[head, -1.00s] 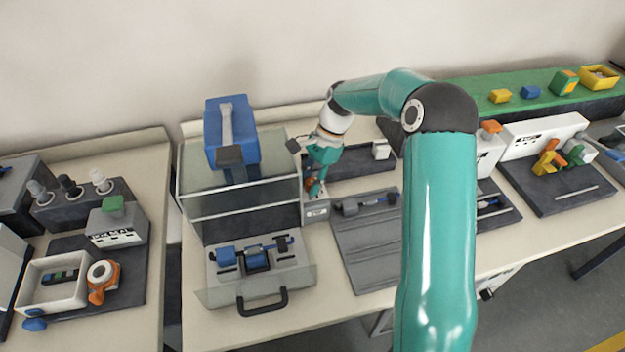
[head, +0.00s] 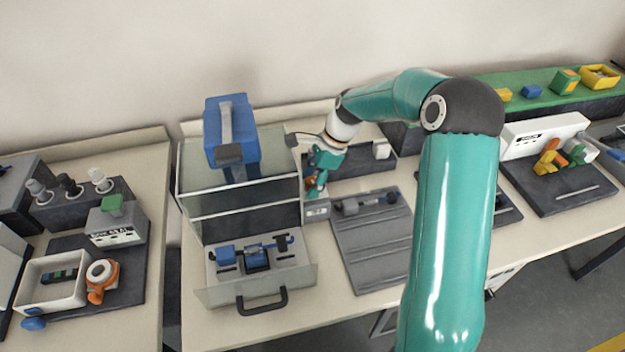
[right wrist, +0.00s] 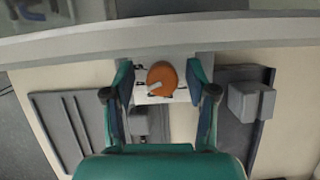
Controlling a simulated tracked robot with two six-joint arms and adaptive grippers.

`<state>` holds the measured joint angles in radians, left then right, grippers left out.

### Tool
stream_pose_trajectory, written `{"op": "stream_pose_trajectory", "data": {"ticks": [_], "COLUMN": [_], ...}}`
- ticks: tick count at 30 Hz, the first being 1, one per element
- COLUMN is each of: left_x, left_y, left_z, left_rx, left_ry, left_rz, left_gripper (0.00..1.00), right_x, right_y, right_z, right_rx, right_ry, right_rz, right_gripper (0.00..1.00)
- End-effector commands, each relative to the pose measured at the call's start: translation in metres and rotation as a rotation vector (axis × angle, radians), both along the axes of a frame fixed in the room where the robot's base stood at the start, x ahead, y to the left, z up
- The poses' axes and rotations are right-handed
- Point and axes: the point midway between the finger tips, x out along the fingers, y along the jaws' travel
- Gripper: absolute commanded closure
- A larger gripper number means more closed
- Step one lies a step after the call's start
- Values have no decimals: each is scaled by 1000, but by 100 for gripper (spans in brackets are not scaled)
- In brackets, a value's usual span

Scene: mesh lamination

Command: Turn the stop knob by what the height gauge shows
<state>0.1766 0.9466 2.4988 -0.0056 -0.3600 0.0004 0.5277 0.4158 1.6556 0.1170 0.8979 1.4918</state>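The stop knob is orange and round with a pale pointer; it shows in the right wrist view (right wrist: 161,80) and as a small orange spot in the head view (head: 310,183). It sits on a small grey box (head: 317,211) with a pale label or display on its front, too small to read. My right gripper (head: 318,186) is at the knob. In the right wrist view its fingers (right wrist: 161,75) stand apart on either side of the knob, with gaps visible. I cannot tell which thing is the height gauge. My left gripper is not in view.
A clear-walled press enclosure with a blue head (head: 230,130) stands left of the knob box. A white tray (head: 50,283) is on the left bench.

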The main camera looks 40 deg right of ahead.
Motion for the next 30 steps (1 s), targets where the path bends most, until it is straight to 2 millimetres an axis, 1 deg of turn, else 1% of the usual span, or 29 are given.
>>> {"op": "stream_pose_trajectory", "data": {"ticks": [7,11,14,21,24,27,30], "left_x": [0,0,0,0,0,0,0], "left_y": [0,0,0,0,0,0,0], "left_z": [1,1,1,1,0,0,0], "left_rx": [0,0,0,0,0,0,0], "left_ry": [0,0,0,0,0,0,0], "left_rz": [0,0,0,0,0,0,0], "left_gripper": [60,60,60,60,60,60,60], "right_x": [0,-1,-5,-15,-19,-21,-23], "right_y": [-1,-5,-11,-27,-32,-36,-39], "right_z": [3,13,27,72,88,100,107], "right_rx": [-2,-3,-4,-3,-4,-2,-1], "right_ry": [-3,-5,-6,-6,-4,-2,0], "right_rz": [-1,-1,-2,-3,-2,-1,0], "right_gripper": [43,43,43,43,43,43,43]}}
